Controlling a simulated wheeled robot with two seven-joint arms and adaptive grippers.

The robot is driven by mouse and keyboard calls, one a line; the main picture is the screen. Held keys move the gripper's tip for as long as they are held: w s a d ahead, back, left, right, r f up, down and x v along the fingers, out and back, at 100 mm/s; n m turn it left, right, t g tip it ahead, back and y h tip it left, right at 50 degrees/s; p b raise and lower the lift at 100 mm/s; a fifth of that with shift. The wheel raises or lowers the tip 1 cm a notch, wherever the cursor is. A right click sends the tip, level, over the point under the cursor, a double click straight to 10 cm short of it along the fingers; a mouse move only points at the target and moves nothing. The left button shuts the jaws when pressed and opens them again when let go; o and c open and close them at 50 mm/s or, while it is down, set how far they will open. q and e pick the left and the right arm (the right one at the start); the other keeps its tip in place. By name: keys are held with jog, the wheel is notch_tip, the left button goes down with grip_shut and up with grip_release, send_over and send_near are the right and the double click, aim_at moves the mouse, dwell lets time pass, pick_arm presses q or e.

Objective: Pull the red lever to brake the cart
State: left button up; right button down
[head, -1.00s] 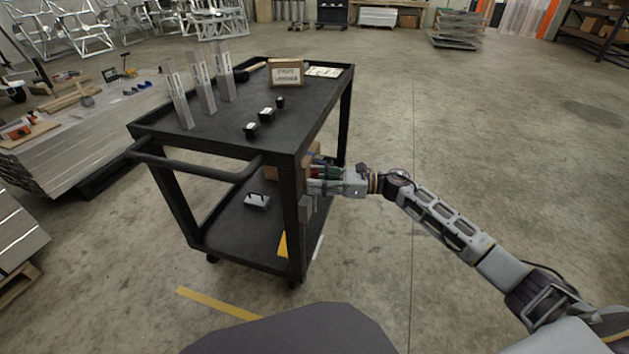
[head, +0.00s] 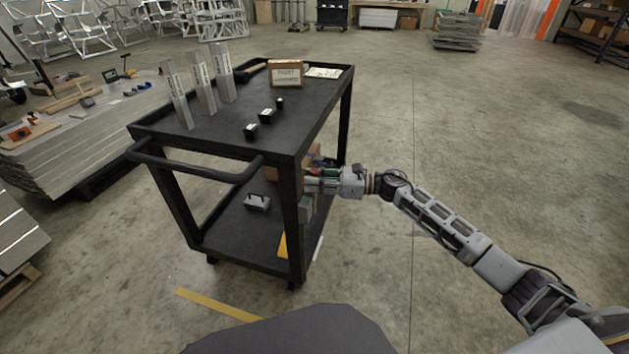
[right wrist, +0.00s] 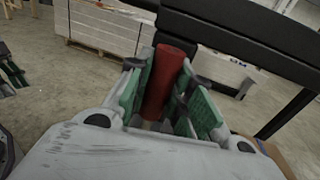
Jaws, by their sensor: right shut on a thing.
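The black cart (head: 230,140) stands in front of me with two shelves and a push handle at its near left. The red lever (right wrist: 163,82) shows in the right wrist view, a rounded red grip standing between the green-padded fingers. My right gripper (head: 316,180) is at the right side of the cart, just below the top shelf, and is shut on the red lever. It also fills the right wrist view (right wrist: 165,100). In the head view the lever is mostly hidden by the gripper and the cart post.
The cart's top carries aluminium profiles (head: 200,85), small black blocks (head: 266,116) and a labelled box (head: 286,73). A stack of aluminium sheets (head: 85,135) lies at the left. The floor right of the cart is clear.

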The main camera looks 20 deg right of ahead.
pick_arm(q)
jog(key=shift+s+f, duration=0.1)
pick_arm(e)
jog(key=shift+w, duration=0.1)
jog(key=shift+w+d+f+m+b, duration=0.1)
jog(key=shift+w+d+m+b, duration=0.3)
jog(key=shift+w+m, duration=0.15)
pick_arm(q)
jog(key=w+d+f+n+t+h+b, duration=0.1)
jog(key=f+b, duration=0.4)
jog(key=f, duration=0.5)
jog(key=shift+w+d+f+t+h, duration=0.25)
jog(key=shift+d+f+t, duration=0.2)
jog(key=shift+d, duration=0.6)
pick_arm(e)
jog(key=w+d+f+m+t, duration=0.3)
jog(key=w+d+f+m, duration=0.3)
jog(key=m, duration=0.8)
jog(key=shift+w+d+f+y, duration=0.2)
jog(key=shift+w+f+y, duration=0.2)
jog(key=shift+w+f, duration=1.15)
jog(key=shift+w+r+m, duration=0.1)
jog(key=shift+m, duration=0.15)
jog(key=c, duration=1.3)
grip_release()
jog(key=shift+o, duration=0.2)
jog(key=shift+d, duration=0.15)
